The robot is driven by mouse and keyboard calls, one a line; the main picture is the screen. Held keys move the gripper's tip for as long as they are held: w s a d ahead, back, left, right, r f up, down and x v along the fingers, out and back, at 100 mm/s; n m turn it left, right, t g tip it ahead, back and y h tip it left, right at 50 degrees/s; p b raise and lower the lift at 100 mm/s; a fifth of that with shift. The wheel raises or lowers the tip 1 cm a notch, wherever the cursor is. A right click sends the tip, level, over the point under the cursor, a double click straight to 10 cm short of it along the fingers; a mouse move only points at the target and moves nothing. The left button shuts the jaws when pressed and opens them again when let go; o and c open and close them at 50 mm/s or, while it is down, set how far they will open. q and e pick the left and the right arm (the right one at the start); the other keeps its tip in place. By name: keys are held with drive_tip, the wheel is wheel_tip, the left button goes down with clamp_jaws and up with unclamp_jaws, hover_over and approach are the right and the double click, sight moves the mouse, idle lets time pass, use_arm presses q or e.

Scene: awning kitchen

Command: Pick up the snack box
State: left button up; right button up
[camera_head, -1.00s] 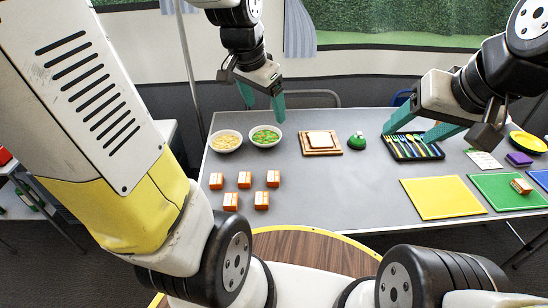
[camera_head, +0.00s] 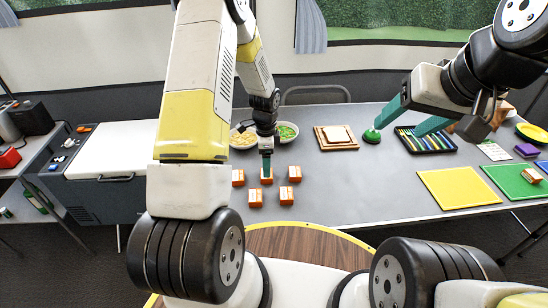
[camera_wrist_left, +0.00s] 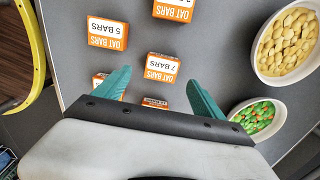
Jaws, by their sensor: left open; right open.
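Several orange-and-white snack boxes, labelled oat bars, stand on the grey table in the head view, one box (camera_head: 256,198) at the front left. My left gripper (camera_head: 266,157) points down over the back middle box (camera_head: 266,178). In the left wrist view, my left gripper (camera_wrist_left: 158,78) is open. A box (camera_wrist_left: 155,103) shows partly between its fingers, cut off by the gripper body; contact cannot be told. My right gripper (camera_head: 398,130) is open and empty above the table.
Bowls of yellow pieces (camera_wrist_left: 287,42) and green pieces (camera_wrist_left: 257,118) stand close to my left gripper. A board with bread (camera_head: 336,138), a green dome (camera_head: 371,136) and a cutlery tray (camera_head: 427,146) are farther right.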

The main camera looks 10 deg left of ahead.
use_arm(q)
drive_tip(key=f, duration=0.5)
drive_tip(key=shift+w+d+f, duration=0.1)
drive_tip(key=shift+w+d, duration=0.05)
drive_tip(key=shift+d, duration=0.05)
drive_tip(key=c, duration=1.5)
